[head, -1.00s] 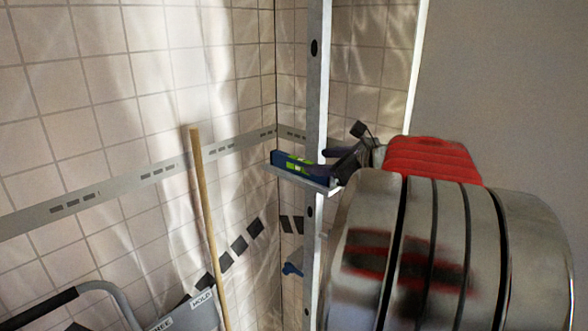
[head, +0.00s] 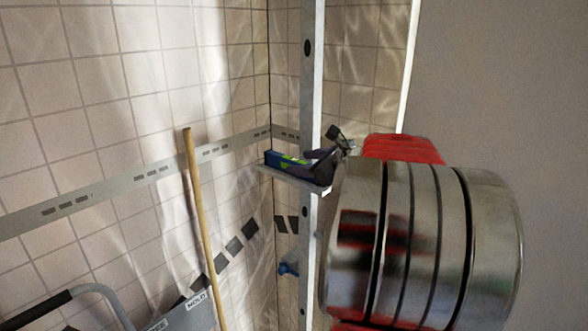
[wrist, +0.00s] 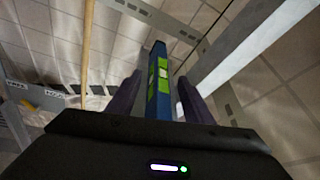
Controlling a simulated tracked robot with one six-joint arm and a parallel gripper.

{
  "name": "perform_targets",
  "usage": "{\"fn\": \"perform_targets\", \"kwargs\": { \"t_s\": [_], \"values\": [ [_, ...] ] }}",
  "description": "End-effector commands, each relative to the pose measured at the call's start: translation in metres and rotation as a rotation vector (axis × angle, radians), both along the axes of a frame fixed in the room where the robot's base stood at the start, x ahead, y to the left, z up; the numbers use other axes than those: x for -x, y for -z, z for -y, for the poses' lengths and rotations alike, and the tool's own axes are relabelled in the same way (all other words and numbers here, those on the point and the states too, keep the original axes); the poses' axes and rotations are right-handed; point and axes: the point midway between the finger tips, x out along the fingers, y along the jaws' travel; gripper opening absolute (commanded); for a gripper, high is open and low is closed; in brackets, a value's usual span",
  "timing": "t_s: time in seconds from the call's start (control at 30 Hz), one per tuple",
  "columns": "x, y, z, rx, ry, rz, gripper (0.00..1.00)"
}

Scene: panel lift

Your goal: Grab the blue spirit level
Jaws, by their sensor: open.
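The blue spirit level (head: 279,159) with green labels rests on a small grey shelf (head: 292,179) fixed to the metal upright. In the wrist view, the spirit level (wrist: 155,90) stretches away between the two dark fingers of my gripper (wrist: 158,98). A narrow gap shows between the level and the fingers, most clearly on the left. My gripper (head: 318,158) is open and reaches over the shelf from the right in the head view. The near end of the level is hidden by the gripper body in the wrist view.
A metal upright (head: 307,95) stands right beside the shelf and my gripper. A wooden pole (head: 198,215) leans left of it. A grey-framed item with a black handle (head: 38,304) is at lower left. A small blue object (head: 288,268) sits below the shelf.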

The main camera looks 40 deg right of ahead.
Motion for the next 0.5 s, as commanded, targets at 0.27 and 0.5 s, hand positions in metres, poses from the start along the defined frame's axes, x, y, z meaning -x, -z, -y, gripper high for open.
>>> {"fn": "perform_targets", "kwargs": {
  "t_s": [0.27, 0.5],
  "values": [
    [-0.023, 0.009, 0.003, 0.001, 0.000, 0.000, 0.47],
    [-0.022, 0.008, 0.003, 0.001, 0.001, 0.000, 0.47]
  ]
}}
